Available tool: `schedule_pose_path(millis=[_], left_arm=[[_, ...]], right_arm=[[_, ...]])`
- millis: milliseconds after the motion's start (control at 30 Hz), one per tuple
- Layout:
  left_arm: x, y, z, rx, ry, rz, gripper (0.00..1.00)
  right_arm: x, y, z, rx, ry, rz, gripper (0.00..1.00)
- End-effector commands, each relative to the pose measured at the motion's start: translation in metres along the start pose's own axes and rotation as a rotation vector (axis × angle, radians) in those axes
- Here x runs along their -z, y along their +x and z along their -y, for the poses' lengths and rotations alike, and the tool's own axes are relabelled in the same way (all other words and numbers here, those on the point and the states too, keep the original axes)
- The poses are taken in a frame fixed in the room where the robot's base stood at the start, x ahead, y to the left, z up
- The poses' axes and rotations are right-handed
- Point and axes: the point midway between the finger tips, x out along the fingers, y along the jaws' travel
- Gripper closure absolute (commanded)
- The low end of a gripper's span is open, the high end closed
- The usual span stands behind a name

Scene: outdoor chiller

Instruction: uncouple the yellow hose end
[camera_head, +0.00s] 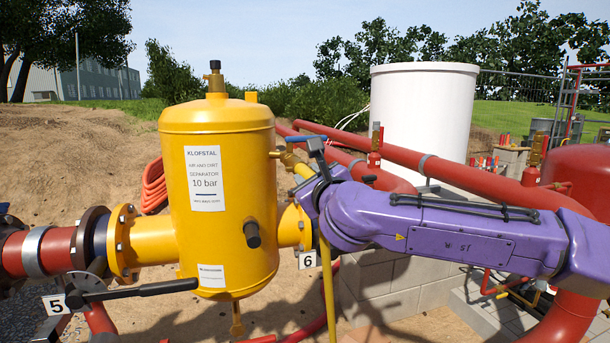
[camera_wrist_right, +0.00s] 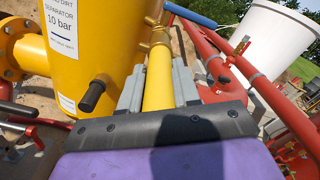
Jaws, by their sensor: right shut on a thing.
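The yellow hose (camera_head: 328,290) hangs down below my right wrist in the head view. Its upper end (camera_wrist_right: 158,78) shows in the wrist view, running up to a brass-yellow coupling (camera_wrist_right: 158,38) beside the yellow separator tank (camera_head: 222,175). My right gripper (camera_wrist_right: 160,80) has its two grey fingers on either side of the hose end, shut on it. In the head view the purple wrist hides most of the fingers and the grip. A small valve with a blue handle (camera_head: 318,146) sits just above my wrist. My left gripper is not in view.
The tank's dark stub (camera_head: 252,234) juts out left of my wrist. Red pipes (camera_head: 450,172) run behind my arm, with a white tank (camera_head: 424,115) beyond. A black-handled valve (camera_head: 150,289) stands at lower left. Grey blocks (camera_head: 395,285) lie below my arm.

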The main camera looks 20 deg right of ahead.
Motion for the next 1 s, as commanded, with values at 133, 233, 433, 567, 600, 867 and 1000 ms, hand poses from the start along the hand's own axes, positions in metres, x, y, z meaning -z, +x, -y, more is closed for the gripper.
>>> schedule_pose_path(millis=[133, 233, 433, 567, 600, 867, 1000], left_arm=[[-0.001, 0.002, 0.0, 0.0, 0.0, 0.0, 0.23], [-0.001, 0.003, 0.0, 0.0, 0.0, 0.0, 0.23], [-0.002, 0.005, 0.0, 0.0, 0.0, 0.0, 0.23], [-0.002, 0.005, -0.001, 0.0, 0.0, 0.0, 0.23], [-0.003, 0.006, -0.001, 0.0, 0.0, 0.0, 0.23], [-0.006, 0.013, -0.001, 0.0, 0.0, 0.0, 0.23], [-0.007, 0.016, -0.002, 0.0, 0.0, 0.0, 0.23]], right_arm=[[0.001, -0.003, 0.002, 0.004, 0.003, -0.001, 1.0], [0.001, -0.005, 0.001, 0.003, 0.003, -0.002, 1.0], [0.002, -0.01, 0.0, 0.001, 0.004, -0.003, 1.0], [0.002, -0.012, 0.0, 0.001, 0.003, -0.004, 1.0], [0.002, -0.014, 0.0, 0.001, 0.004, -0.004, 1.0], [0.002, -0.036, 0.0, 0.001, 0.003, -0.002, 1.0], [0.001, -0.048, 0.0, 0.0, 0.001, 0.0, 1.0]])
